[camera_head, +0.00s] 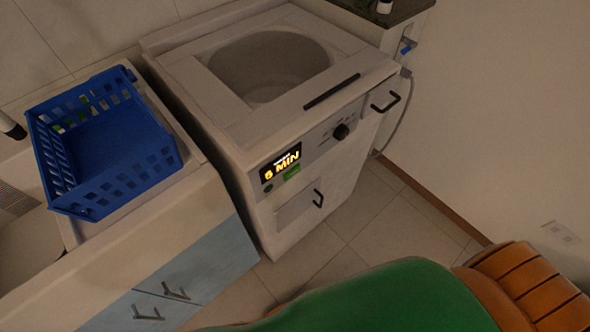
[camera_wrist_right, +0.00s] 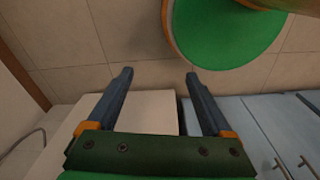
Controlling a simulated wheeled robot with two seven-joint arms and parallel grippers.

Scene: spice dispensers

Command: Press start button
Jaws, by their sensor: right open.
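The white top-loading machine (camera_head: 250,100) stands in the middle of the head view, its round top opening uncovered. Its front panel has a lit display (camera_head: 281,167) reading what looks like "5 MIN". A green rectangular button (camera_head: 292,172) sits by the display, and a small round green button (camera_head: 268,188) is below its left end. A dark knob (camera_head: 341,131) is further right. My right gripper (camera_wrist_right: 158,75) is open and empty in the wrist view, with a pale surface, likely the machine, between and below its fingers. The buttons are not visible there. My left gripper is out of view.
A blue basket (camera_head: 105,145) stands on the counter left of the machine, above blue cabinet doors (camera_head: 190,270) with handles. A dark handle (camera_head: 385,101) sticks out at the machine's right front. Tiled floor (camera_head: 385,215) is clear before the machine; a wall (camera_head: 500,110) bounds the right.

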